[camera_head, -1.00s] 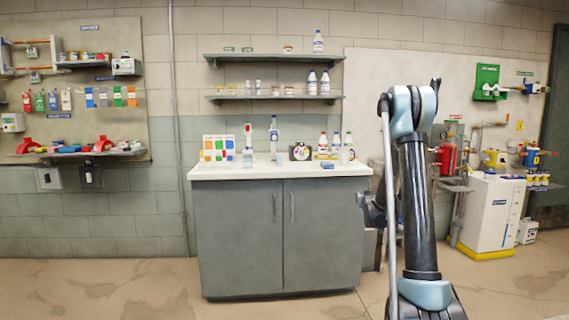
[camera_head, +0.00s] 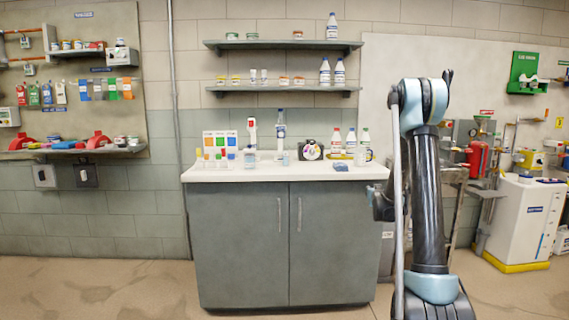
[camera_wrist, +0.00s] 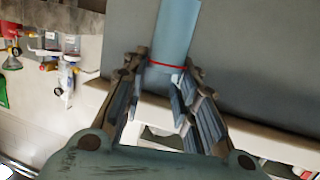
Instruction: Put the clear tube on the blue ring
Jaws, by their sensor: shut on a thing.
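My gripper (camera_wrist: 166,75) shows in the wrist view with its fingers closed around a translucent pale-blue tube (camera_wrist: 175,32). The tube has a thin red band close to the fingers, and its far end runs out of the top of the picture. I cannot make out the blue ring for certain in either view. A small blue item (camera_head: 341,167) lies on the right part of the white counter, too small to identify.
A grey cabinet with a white counter (camera_head: 230,174) stands ahead. On it are a colour chart (camera_head: 220,141), a blue-capped bottle (camera_head: 281,130), a round dial (camera_head: 311,151) and red-capped bottles (camera_head: 336,143). Shelves hang above. A white tank (camera_head: 522,220) stands at right. Floor ahead is clear.

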